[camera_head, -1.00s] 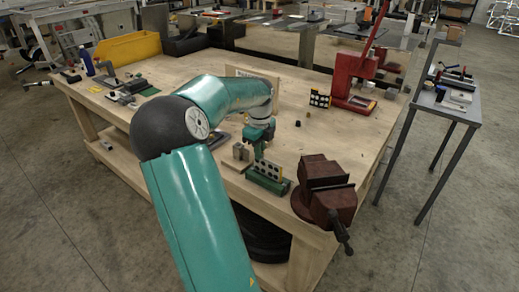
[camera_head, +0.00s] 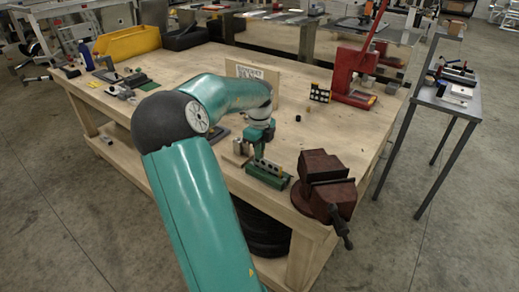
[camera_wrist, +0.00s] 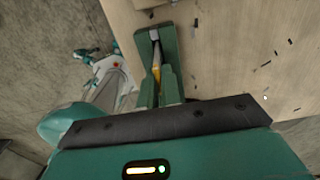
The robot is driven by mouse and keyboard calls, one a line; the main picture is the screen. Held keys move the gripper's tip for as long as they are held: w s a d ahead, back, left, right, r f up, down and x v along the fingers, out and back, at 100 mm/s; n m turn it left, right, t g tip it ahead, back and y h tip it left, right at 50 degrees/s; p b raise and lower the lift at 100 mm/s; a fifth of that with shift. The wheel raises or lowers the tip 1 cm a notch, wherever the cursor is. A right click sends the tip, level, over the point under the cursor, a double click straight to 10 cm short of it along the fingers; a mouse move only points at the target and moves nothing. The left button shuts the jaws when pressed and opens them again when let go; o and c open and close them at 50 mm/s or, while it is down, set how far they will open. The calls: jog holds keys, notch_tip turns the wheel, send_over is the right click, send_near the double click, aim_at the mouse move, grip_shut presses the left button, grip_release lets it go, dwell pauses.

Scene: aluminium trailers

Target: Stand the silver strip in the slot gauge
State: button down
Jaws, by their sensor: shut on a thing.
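My gripper (camera_head: 259,153) points down at the near edge of the wooden workbench, right over the green slot gauge (camera_head: 266,178).
A dark red vise (camera_head: 325,183) stands close to the right of the gauge. A small block fixture (camera_head: 237,152) stands close to its left. A red press (camera_head: 352,75) and an upright board (camera_head: 250,72) stand farther back. Bench space between them is mostly clear.

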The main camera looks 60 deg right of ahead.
jog(key=c, duration=1.5)
grip_release()
jog(key=shift+f, duration=0.1)
notch_tip(320, 180, up, 14)
jog(key=shift+f, duration=0.1)
jog(key=w+a+r+n+t+y, duration=0.15)
jog(key=w+a+n, duration=0.25)
jog(key=a+n, duration=0.8)
jog(key=w+a+n+t, duration=0.2)
jog(key=w+a+n, duration=0.35)
jog(key=a, duration=1.05)
jog(key=s+a+f+n, duration=0.1)
jog(key=s+a+n, duration=0.1)
jog(key=a+n, duration=0.4)
jog(key=s+a+f+n+t+h, duration=0.1)
jog(key=s+a+n, duration=0.2)
jog(key=a+n, duration=0.4)
jog(key=s+a+f+n+t, duration=0.1)
jog(key=s+a+n, duration=0.2)
jog(key=a+n, duration=0.4)
jog(key=shift+s+a+h, duration=0.25)
jog(key=shift+a, duration=0.7)
